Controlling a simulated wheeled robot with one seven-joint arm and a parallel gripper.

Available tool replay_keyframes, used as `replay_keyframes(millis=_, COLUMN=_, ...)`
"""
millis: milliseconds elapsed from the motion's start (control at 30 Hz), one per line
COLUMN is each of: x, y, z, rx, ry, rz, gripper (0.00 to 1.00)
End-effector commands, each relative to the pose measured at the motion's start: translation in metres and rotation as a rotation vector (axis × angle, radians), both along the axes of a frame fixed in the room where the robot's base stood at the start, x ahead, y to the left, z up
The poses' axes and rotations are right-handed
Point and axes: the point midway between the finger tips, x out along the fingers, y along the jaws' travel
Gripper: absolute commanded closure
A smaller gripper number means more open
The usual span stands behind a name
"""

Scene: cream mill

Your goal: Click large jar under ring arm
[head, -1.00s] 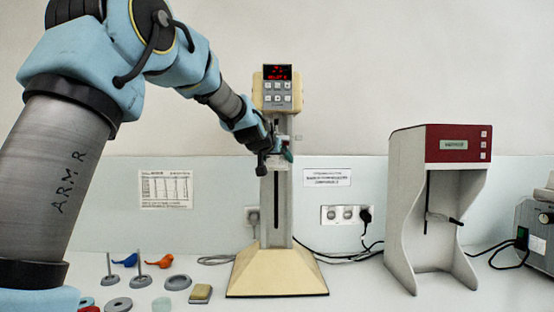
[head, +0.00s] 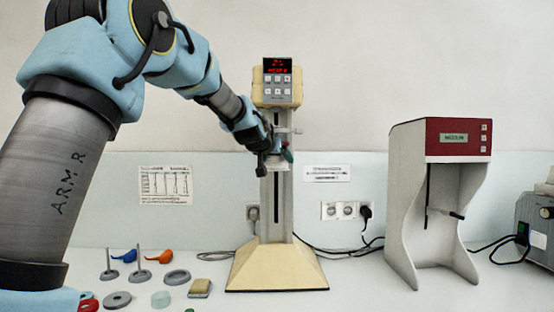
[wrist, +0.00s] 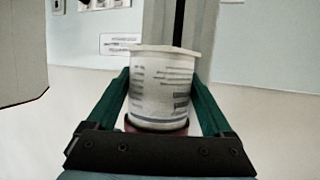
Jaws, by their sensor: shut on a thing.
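In the wrist view, a white jar (wrist: 162,88) with grey printed markings sits between the two green fingers of my gripper (wrist: 160,105). The fingers press on its sides. A reddish part shows at the jar's end nearest my gripper. In the head view, my gripper (head: 284,152) is at the front of the cream stand's column (head: 266,195), below its control head (head: 277,84). A small pale ring arm (head: 284,130) appears just above my gripper. The jar is mostly hidden there, and I cannot tell whether it touches the arm.
The stand's wide cream base (head: 277,270) is below. A red-topped cabinet (head: 458,140) stands to the right. Grey rings, pegs, two bulbs and a sponge block (head: 200,287) lie at the front left. Cables run along the wall. The bench between stand and cabinet is mostly clear.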

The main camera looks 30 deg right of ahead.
Motion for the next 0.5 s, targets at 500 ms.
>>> replay_keyframes(millis=500, x=0.000, y=0.000, z=-0.022, rx=-0.001, ry=-0.001, rz=0.000, gripper=0.86)
